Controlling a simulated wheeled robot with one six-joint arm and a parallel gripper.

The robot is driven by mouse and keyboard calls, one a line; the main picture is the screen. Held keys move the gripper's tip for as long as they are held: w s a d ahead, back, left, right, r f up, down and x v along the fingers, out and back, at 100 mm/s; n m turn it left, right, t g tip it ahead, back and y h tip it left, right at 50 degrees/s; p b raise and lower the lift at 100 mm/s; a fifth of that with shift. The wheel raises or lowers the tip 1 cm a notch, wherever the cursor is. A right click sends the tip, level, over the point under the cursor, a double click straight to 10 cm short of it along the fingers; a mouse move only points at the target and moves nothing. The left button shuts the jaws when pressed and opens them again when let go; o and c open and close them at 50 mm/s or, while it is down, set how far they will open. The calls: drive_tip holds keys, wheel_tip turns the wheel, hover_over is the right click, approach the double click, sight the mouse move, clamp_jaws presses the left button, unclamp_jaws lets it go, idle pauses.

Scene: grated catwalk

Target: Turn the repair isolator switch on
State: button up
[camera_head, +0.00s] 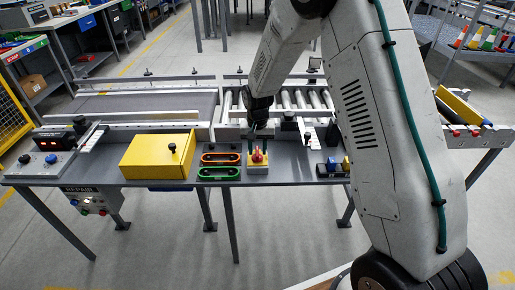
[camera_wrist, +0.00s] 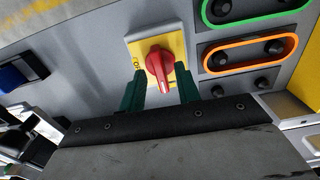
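The isolator switch is a red rotary knob (camera_head: 258,156) on a yellow plate, near the front edge of the grey bench. In the wrist view the red knob (camera_wrist: 160,66) sits on its yellow plate, with its pointer toward the bottom of the picture. A small dark mark shows on the plate left of the knob, too small to read surely. My gripper (camera_wrist: 160,92) has dark green fingers, spread apart with the knob's pointer showing between them and gaps on both sides. In the head view my gripper (camera_head: 257,130) is just behind the switch; its fingertips are partly unclear.
An orange-rimmed (camera_head: 221,158) and a green-rimmed (camera_head: 219,173) panel lie left of the switch. A yellow box (camera_head: 158,155) with a black knob stands further left. A box labelled REPAIR (camera_head: 94,201) hangs under the bench.

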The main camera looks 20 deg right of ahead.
wheel_tip(320, 180, up, 8)
drive_tip(key=shift+f, duration=0.15)
idle(0.6)
drive_tip(key=s+d+r+n, duration=0.1)
drive_tip(key=s+r, duration=0.6)
drive_tip(key=s, duration=0.5)
drive_tip(key=s+d+r+n+t, duration=0.1)
drive_tip(key=s+r, duration=0.6)
drive_tip(key=s, duration=0.6)
drive_tip(key=s+d+r+n, duration=0.1)
drive_tip(key=s+r, duration=0.6)
drive_tip(key=s, duration=0.6)
drive_tip(key=shift+s+n, duration=0.15)
drive_tip(key=shift+n, duration=0.25)
drive_tip(key=shift+a, duration=0.1)
